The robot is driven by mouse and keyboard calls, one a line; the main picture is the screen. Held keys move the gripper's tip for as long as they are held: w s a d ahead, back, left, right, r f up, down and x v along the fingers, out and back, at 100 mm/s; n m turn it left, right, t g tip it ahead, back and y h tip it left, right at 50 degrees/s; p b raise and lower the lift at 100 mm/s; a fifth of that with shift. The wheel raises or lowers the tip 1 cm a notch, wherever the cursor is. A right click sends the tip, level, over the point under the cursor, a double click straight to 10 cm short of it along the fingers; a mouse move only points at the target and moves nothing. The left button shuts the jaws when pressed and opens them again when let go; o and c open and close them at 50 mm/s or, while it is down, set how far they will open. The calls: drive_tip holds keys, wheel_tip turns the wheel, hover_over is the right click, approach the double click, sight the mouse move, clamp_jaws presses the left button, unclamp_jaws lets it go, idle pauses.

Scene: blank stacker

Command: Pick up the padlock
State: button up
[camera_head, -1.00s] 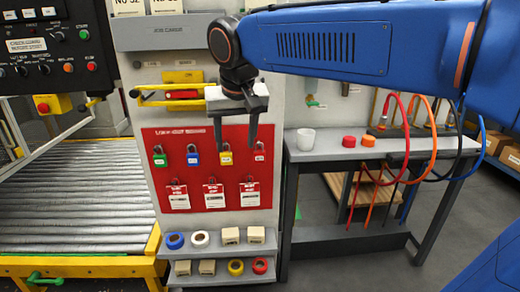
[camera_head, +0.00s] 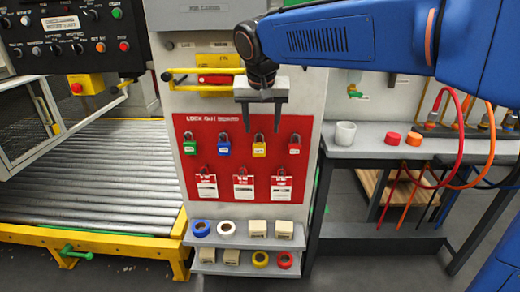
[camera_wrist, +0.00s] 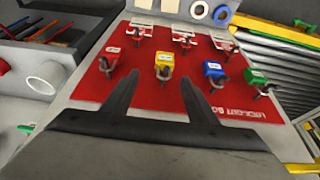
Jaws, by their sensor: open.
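Several padlocks hang in a row on the red lockout board (camera_head: 208,160): a green padlock (camera_head: 190,148), a blue padlock (camera_head: 224,148), a yellow padlock (camera_head: 259,149) and a red padlock (camera_head: 294,148). The wrist view also shows the green (camera_wrist: 255,76), blue (camera_wrist: 212,69), yellow (camera_wrist: 162,59) and red (camera_wrist: 112,54) ones. My gripper (camera_head: 262,129) is open and empty. It points down in front of the board, its fingertips around the yellow padlock's top in the head view. In the wrist view the fingertips (camera_wrist: 158,75) point toward the yellow padlock. I cannot tell the remaining gap.
Tags (camera_head: 243,187) hang below the padlocks. Two small shelves (camera_head: 240,240) below hold tape rolls and beige blocks. A bench (camera_head: 375,150) with a white cup (camera_head: 345,133) stands at right, a roller conveyor (camera_head: 90,175) at left.

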sight(259, 144)
drive_tip(key=x, duration=0.4)
drive_tip(key=shift+a+x, duration=0.2)
drive_tip(key=shift+x, duration=1.1)
drive_tip(key=shift+a+x, duration=0.15)
drive_tip(key=shift+x, duration=1.15)
drive_tip(key=c, duration=1.2)
